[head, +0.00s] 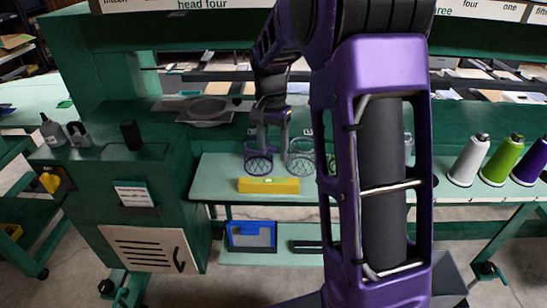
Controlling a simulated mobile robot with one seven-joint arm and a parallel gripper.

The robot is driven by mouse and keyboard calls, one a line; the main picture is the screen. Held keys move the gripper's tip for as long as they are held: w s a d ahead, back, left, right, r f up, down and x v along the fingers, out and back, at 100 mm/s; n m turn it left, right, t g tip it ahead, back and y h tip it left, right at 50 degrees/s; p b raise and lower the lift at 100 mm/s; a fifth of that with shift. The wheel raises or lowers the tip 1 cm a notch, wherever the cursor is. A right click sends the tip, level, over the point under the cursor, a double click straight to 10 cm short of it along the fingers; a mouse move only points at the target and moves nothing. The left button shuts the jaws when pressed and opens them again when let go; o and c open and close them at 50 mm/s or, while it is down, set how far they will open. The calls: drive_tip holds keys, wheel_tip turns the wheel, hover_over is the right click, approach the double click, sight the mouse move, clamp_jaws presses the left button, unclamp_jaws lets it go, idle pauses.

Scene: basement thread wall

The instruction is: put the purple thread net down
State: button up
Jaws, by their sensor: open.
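The purple thread net (258,163), a small open mesh cup, is on the pale green shelf, behind the yellow block. My gripper (272,138) is right above and beside the net, fingers pointing down, and its jaws are open. From this view I cannot tell whether a finger still touches the net's rim. My own purple arm covers much of the middle of the view.
A pale net (301,158) stands just right of the purple one; a green net (331,162) is partly hidden by my arm. A yellow block (268,185) lies at the shelf's front. White (467,162), green (502,162) and purple (531,163) thread cones stand right.

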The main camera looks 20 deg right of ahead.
wheel_tip(320, 180, up, 8)
drive_tip(key=shift+w+a+r+p, duration=0.1)
drive_tip(key=shift+p, duration=0.3)
